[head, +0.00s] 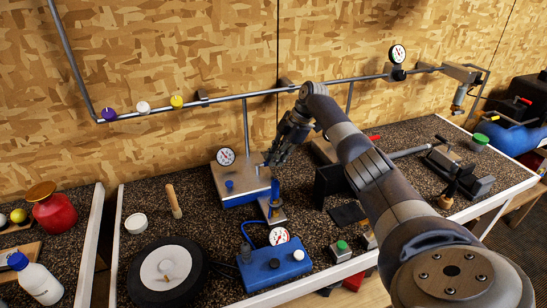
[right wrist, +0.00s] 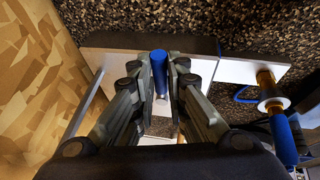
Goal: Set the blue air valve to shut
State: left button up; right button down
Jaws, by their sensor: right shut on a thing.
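My right gripper (head: 267,161) is over the right part of a pale metal box (head: 222,175) that stands near the back wall. In the right wrist view its fingers (right wrist: 164,88) are shut on a blue cylindrical handle (right wrist: 158,70), which I take to be the blue air valve. The handle's upper part shows between the fingertips; its base is hidden. In the head view the fingers hide most of it. My left gripper is not in view.
A blue and brass upright fitting (head: 275,197) stands just in front of the box and also shows in the right wrist view (right wrist: 274,104). A blue gauge unit (head: 272,266) and a wheel (head: 167,271) lie nearer. A pipe (head: 235,97) runs along the wall.

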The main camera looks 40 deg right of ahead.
jog(key=shift+r, duration=0.1)
jog(key=c, duration=1.6)
grip_release()
jog(key=v, duration=1.1)
jog(key=shift+s+d+r, duration=0.1)
jog(key=shift+d+r, duration=0.1)
jog(key=shift+r, duration=0.2)
